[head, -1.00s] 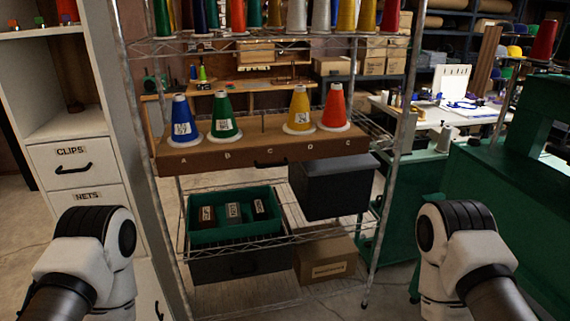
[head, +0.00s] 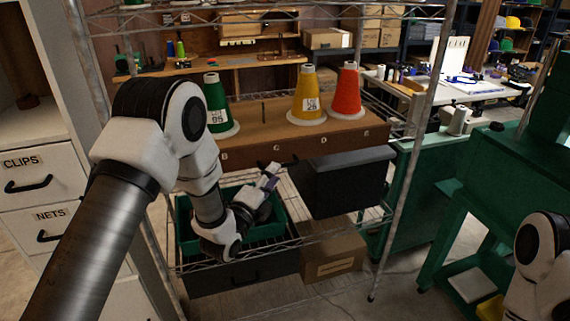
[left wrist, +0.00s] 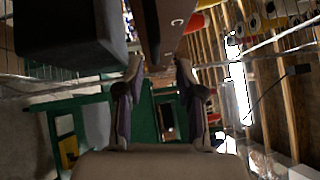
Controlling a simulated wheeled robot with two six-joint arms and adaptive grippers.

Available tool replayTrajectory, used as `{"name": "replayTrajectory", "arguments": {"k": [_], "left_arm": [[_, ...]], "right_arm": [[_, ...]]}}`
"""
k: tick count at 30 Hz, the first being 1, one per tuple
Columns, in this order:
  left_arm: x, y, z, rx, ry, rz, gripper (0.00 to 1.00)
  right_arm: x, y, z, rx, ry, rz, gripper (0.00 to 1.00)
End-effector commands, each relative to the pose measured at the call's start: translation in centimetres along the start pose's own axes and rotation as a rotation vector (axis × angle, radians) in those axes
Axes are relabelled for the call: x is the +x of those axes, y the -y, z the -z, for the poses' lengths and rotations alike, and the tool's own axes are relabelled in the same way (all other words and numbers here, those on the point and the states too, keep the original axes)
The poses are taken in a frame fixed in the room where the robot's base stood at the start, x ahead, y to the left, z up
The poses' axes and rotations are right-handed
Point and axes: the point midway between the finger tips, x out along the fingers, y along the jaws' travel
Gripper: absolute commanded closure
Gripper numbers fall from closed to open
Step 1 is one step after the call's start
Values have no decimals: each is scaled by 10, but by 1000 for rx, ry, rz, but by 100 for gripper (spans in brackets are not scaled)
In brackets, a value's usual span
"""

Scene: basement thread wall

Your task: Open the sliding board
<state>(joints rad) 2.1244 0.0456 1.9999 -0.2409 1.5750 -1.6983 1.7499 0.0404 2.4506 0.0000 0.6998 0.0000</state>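The brown sliding board (head: 250,145) with letters on its front edge sits on the wire shelf and carries a green cone (head: 216,108), a yellow cone (head: 306,98) and a red cone (head: 347,92). A dark handle (head: 287,163) is on its front edge near letter C. My left gripper (head: 272,172) is just below and beside the handle. In the left wrist view, its two fingers (left wrist: 160,66) stand apart, with the board's brown front (left wrist: 172,25) beyond them. I cannot tell whether the handle lies between them. The blue cone is hidden behind my left arm. My right gripper is out of view.
A green bin (head: 187,235) is below the board, behind my left arm. A dark box (head: 345,182) hangs right of it, with a cardboard box (head: 332,250) lower down. A metal shelf post (head: 412,150) stands at right. White drawers (head: 40,195) are at left.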

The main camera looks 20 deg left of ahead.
Motion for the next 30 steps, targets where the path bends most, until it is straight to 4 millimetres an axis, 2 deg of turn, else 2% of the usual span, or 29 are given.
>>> {"name": "replayTrajectory", "arguments": {"k": [3, 7, 16, 19, 30], "left_arm": [[24, 2, 0, 0, 0, 2, 63], [43, 0, 0, -1, 0, -1, 63], [48, -2, 0, -2, 1, -4, 63], [48, -2, 0, -2, 1, -4, 98], [47, -2, 1, -2, 1, -5, 100]], "right_arm": [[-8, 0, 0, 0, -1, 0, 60], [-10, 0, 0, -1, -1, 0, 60], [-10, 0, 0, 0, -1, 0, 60], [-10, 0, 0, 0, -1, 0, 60], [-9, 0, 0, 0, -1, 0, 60]]}}
